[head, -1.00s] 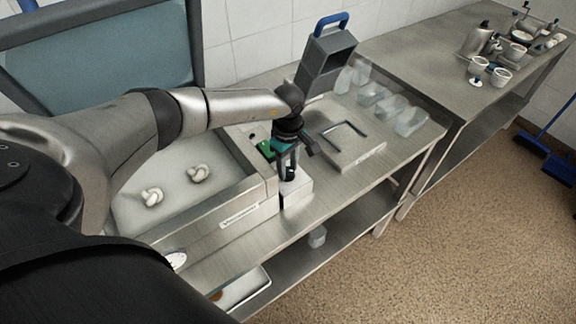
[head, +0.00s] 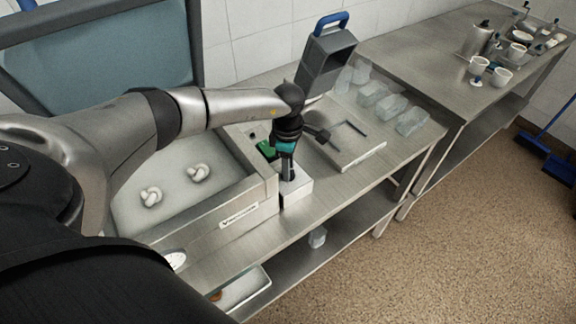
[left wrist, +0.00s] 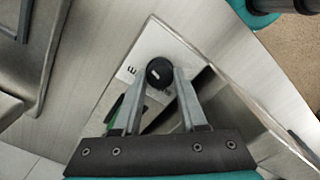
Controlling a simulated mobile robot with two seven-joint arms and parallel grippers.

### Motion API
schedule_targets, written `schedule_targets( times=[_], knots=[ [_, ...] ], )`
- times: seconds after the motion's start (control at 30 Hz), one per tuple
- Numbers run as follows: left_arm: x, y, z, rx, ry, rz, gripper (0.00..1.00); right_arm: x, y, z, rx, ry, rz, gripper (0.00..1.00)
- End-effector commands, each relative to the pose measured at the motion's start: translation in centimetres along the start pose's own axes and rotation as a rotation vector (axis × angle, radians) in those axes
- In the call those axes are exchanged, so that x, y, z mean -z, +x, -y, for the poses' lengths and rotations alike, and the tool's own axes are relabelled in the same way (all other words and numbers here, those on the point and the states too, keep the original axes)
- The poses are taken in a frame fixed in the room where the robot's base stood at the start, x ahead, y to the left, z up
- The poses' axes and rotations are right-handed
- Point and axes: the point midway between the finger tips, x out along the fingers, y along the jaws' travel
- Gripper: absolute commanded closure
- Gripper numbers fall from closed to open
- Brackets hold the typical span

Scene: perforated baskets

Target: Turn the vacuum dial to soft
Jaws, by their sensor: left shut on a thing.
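The vacuum dial is a small round black knob (left wrist: 159,72) with a pale mark, on the light top of a small box (head: 296,190) at the front of the vacuum machine (head: 238,217). It shows in the left wrist view; in the head view my gripper hides it. My left gripper (head: 287,178) points down over the box. In the left wrist view the left gripper (left wrist: 160,80) has its two fingers shut on the knob, one on each side.
The machine's open chamber (head: 130,215) holds two pale knotted pieces.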

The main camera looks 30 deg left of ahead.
Motion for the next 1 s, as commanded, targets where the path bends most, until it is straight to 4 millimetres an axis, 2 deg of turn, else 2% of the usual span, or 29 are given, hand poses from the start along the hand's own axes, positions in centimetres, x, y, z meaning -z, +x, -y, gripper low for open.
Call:
schedule_targets(
  times=[0.7, 1.0],
  knots=[
    [0.0, -0.2, -0.1, -0.001, -0.677, -0.001, 1.00, 0.1, -1.0, 0.0, 0.000, 0.000, 0.000, 0.07],
    [0.0, -0.2, -0.1, -0.001, -0.903, 0.000, 1.00, 0.2, -1.5, 0.0, 0.000, 0.000, 0.000, 0.07]
  ],
)
